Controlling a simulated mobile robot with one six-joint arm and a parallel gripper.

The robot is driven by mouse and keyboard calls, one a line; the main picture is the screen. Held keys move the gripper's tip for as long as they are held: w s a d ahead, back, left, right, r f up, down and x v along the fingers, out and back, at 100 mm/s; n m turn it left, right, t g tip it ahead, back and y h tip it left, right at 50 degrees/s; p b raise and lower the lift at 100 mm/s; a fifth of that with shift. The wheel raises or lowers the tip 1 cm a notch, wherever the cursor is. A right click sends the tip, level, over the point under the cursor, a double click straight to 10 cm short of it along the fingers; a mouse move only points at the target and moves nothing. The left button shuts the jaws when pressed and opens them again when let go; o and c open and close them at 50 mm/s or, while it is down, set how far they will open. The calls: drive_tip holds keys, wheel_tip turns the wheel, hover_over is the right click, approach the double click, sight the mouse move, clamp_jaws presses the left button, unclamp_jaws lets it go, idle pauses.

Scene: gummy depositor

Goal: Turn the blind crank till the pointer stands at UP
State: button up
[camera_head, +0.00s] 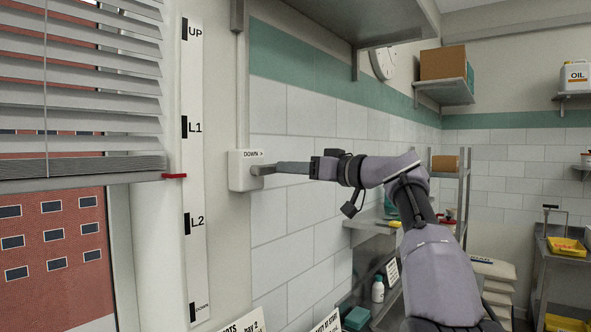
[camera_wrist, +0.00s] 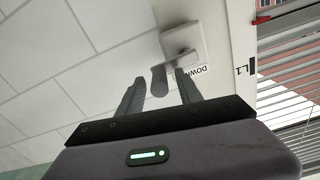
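The blind crank is a white box (camera_head: 243,171) on the wall, marked "DOWN >", with a grey crank handle (camera_wrist: 158,80) showing in the wrist view. My gripper (camera_head: 262,168) is at the box in the head view. In the wrist view its fingers (camera_wrist: 160,77) are open, one on each side of the handle, with gaps visible beside it. The red pointer (camera_head: 174,176) stands about midway between L1 and L2 on the white scale strip (camera_head: 193,100), well below UP. The slatted blind (camera_head: 80,90) is partly lowered, its bottom level with the pointer.
A metal shelf (camera_head: 370,25) overhangs above my arm. A lower shelf unit (camera_head: 375,225) with bottles and boxes stands beyond the arm. A window (camera_head: 50,240) is at the left. The tiled wall (camera_head: 300,110) is bare right of the crank box.

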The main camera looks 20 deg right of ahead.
drive_tip(key=shift+s+d+f, duration=0.1)
drive_tip(key=shift+s+d, duration=0.1)
drive_tip(key=shift+s, duration=0.15)
drive_tip(key=b+v, duration=0.3)
drive_tip(key=v, duration=1.3)
drive_tip(key=shift+s+d, duration=0.15)
drive_tip(key=shift+s, duration=0.15)
